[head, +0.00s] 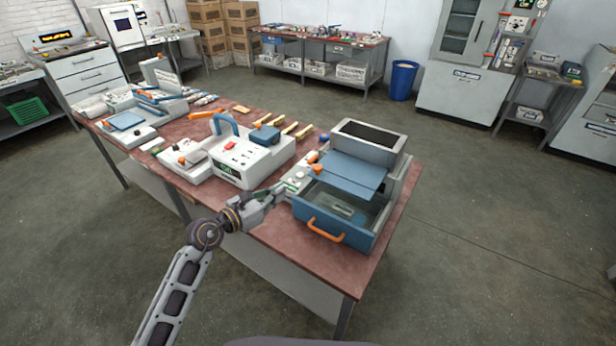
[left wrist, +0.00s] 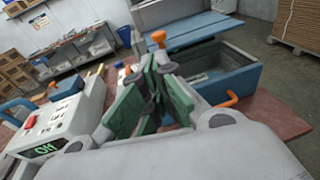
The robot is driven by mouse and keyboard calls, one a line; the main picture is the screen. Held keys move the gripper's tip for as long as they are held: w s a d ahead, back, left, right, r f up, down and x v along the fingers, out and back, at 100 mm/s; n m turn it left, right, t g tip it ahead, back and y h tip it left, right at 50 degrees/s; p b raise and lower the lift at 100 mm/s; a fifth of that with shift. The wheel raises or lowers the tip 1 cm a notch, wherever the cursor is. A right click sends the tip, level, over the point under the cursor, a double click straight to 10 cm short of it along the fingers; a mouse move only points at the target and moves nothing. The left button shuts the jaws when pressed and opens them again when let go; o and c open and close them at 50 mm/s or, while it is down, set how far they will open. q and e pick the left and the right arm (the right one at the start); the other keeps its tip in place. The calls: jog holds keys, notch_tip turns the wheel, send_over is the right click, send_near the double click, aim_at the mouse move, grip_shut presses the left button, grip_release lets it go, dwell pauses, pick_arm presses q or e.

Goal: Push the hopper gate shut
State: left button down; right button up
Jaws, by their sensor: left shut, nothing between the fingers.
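The grey hopper (head: 370,138) with a dark open top stands on the right end of the red-topped bench. A flat blue plate, seemingly the hopper gate (head: 350,174), sticks out from under it above the drawer. An orange knob (head: 317,168) is at its left corner; the knob also shows in the left wrist view (left wrist: 158,38), beyond the fingers. My left gripper (head: 284,188) is shut and empty, left of the drawer and short of the knob. Its green-padded fingers (left wrist: 158,68) show close up in the left wrist view. My right gripper is not in view.
A blue drawer (head: 308,214) with an orange handle (head: 325,231) stands open below the plate.

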pick_arm(q)
jog(key=p, duration=0.1)
send_near(316, 172)
jog(key=w+f, duration=0.1)
jog(key=shift+p+x, duration=0.45)
jog(key=shift+x, duration=2.2)
jog(key=shift+w+d, duration=0.2)
jog(key=shift+w, duration=0.05)
jog(key=shift+w+f, duration=0.1)
